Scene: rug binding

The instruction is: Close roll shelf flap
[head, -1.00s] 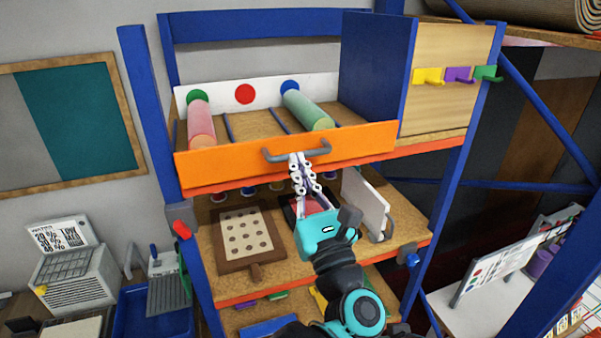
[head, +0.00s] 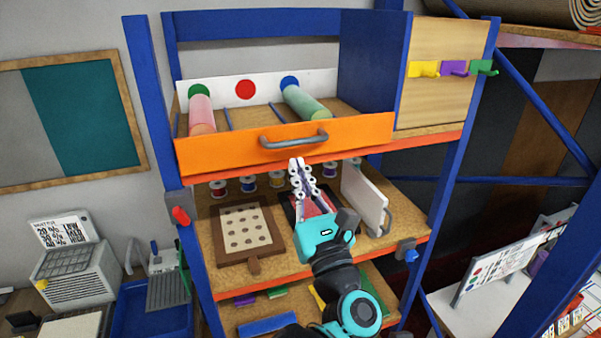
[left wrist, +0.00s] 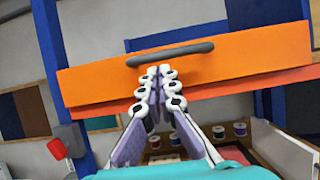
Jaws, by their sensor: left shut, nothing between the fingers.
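The orange flap (head: 230,153) stands roughly upright along the front of the upper roll shelf (head: 262,122). Its grey handle (head: 293,139) is on the upper part of its face. A pink roll (head: 201,115) and a green roll (head: 305,103) lie behind it. My left gripper (head: 297,162) is shut and empty, with its tips just below the handle in the head view. In the left wrist view my gripper (left wrist: 160,70) points at the flap (left wrist: 235,62), just under the handle (left wrist: 170,53). I cannot tell whether the tips touch the flap. My right gripper is out of view.
Below the flap, the lower shelf holds a holed board (head: 246,229), several thread spools (head: 248,183) and a white upright panel (head: 364,198). Blue posts (head: 158,115) frame the rack.

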